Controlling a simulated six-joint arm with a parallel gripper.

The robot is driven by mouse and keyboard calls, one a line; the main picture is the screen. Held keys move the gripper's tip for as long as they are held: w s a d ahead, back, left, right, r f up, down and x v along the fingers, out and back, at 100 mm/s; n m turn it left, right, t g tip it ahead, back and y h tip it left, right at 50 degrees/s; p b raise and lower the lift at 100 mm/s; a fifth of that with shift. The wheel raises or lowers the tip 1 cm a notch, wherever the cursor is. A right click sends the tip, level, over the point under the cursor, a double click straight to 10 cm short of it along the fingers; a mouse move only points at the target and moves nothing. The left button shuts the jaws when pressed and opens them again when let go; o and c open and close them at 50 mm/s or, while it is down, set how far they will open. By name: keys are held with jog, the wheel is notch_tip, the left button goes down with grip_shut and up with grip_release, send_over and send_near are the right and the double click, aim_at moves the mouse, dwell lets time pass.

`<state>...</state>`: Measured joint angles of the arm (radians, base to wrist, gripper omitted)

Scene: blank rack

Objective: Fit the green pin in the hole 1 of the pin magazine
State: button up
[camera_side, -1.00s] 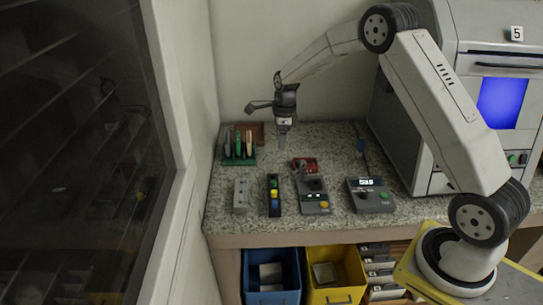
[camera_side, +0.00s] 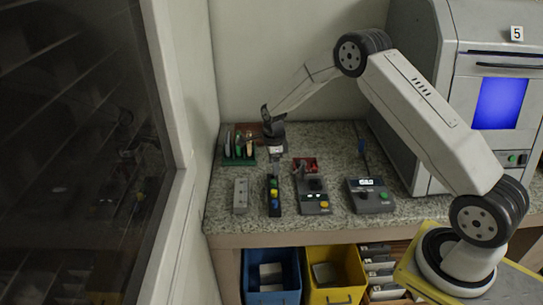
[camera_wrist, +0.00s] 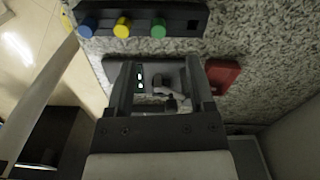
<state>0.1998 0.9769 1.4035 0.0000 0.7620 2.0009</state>
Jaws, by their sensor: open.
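The green pin (camera_wrist: 158,28) stands in a dark strip (camera_wrist: 194,8), in line with a yellow pin (camera_wrist: 122,27) and a blue pin (camera_wrist: 87,27). In the side view the green pin (camera_side: 273,184) is at the far end of that row. A grey block (camera_side: 241,197) with small dark holes lies left of the strip; it looks like the pin magazine, but no hole numbers are readable. My gripper (camera_wrist: 158,72) is open and empty. In the side view my gripper (camera_side: 275,170) hangs just above the far end of the strip, close behind the green pin.
A joystick box (camera_side: 314,205) and a box with a lit display (camera_side: 372,203) stand to the right. A red tray (camera_side: 305,162) is behind them. A green rack (camera_side: 240,161) with upright tools stands at the back left. Blue (camera_side: 272,290) and yellow (camera_side: 336,291) bins sit below the bench.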

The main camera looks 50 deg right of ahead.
aim_at(273, 182)
jog(key=shift+f, duration=1.05)
jog(key=shift+f, duration=0.1)
jog(key=shift+a+f, duration=0.1)
jog(key=shift+f, duration=2.4)
grip_shut()
